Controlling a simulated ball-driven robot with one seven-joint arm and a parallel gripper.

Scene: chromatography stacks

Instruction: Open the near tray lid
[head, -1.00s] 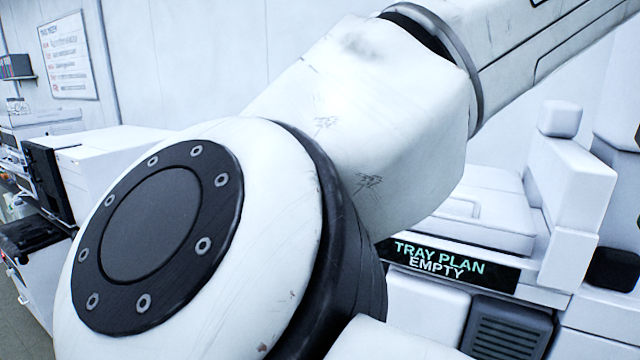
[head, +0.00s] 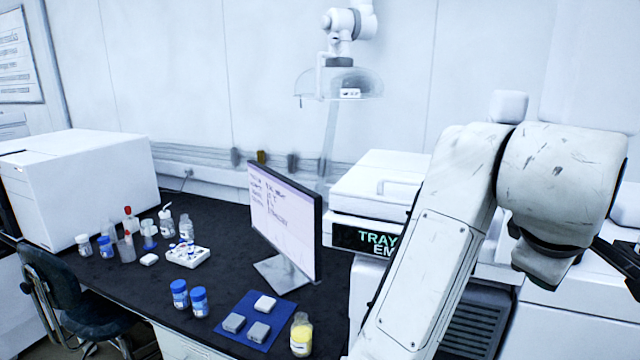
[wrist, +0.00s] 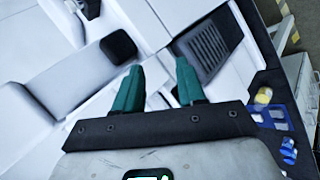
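A white lid (head: 372,175) with a raised handle lies flat and closed on the white instrument, behind the monitor and left of my arm in the head view. I cannot tell whether it is the near tray lid. Below it a black display (head: 362,238) reads "TRAY" and "EM", the rest hidden by my arm. In the wrist view my gripper (wrist: 158,68) has two green fingers, apart with nothing between them. They point at the instrument's white casing, between a black block (wrist: 118,47) and a grey grille (wrist: 210,50). No lid handle shows clearly there.
A monitor (head: 285,225) stands on the dark bench (head: 215,225). Around it are bottles, a white vial rack (head: 188,256) and a blue mat (head: 235,335). A chair (head: 70,300) is at lower left. A clear hood (head: 338,84) hangs above the back of the bench.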

